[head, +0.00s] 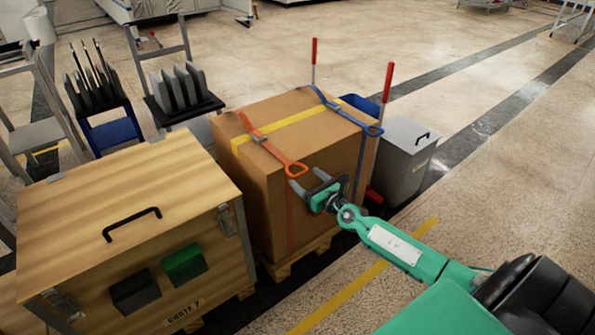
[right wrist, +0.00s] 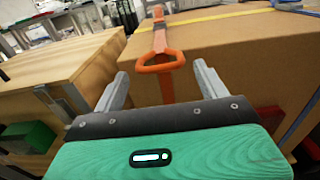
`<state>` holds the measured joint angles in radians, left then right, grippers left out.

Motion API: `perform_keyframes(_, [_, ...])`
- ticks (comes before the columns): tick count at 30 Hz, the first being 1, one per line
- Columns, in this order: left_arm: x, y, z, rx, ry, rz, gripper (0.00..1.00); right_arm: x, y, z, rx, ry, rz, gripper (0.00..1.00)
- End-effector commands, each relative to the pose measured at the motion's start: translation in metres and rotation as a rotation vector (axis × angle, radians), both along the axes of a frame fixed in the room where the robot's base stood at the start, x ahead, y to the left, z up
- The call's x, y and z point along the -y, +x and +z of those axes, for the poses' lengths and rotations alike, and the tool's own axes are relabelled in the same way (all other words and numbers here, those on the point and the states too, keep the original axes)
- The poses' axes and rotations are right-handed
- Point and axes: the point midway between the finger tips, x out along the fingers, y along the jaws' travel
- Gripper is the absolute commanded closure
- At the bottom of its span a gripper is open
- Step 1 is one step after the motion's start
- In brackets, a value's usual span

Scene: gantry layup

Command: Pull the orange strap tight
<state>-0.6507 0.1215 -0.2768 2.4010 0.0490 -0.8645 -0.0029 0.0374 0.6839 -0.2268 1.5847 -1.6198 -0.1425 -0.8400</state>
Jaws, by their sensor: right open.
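A large cardboard box (head: 300,185) stands on a wooden pallet (head: 295,262). The orange strap (head: 268,146) runs over its top, through a buckle, and ends in an orange loop handle (head: 297,170) at the front top edge. In the right wrist view the handle (right wrist: 160,62) lies ahead, between the directions of the two fingers. My right gripper (head: 315,183) is open and empty, in front of the box face near the handle. It also shows in the right wrist view (right wrist: 160,85). I cannot tell whether a finger touches the handle. My left gripper is not in view.
A blue strap (head: 340,110) with its own loop crosses the box's right side. A wooden crate (head: 125,200) with a black handle stands close on the left. A grey lidded bin (head: 405,160) stands at right. Open floor lies at the front right.

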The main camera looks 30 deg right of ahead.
Motion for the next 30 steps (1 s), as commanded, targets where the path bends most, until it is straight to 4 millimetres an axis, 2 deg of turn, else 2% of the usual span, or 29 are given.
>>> perform_keyframes(3, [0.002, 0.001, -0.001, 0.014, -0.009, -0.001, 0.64, -0.002, 0.019, -0.001, 0.002, 0.000, -0.001, 0.25])
perform_keyframes(10, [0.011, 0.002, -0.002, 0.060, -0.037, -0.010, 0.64, -0.004, 0.045, -0.001, 0.002, 0.001, -0.001, 0.25])
perform_keyframes(15, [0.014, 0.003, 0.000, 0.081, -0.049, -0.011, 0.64, -0.004, 0.054, -0.001, 0.000, 0.000, 0.000, 0.25])
perform_keyframes(24, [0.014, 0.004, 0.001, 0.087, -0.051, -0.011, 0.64, -0.005, 0.055, 0.000, 0.000, 0.000, 0.000, 0.25])
perform_keyframes(25, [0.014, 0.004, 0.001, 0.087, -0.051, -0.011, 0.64, -0.005, 0.055, -0.001, 0.000, 0.000, 0.000, 0.27])
perform_keyframes(30, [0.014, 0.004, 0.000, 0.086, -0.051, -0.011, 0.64, -0.004, 0.055, 0.000, 0.000, 0.000, 0.000, 0.61])
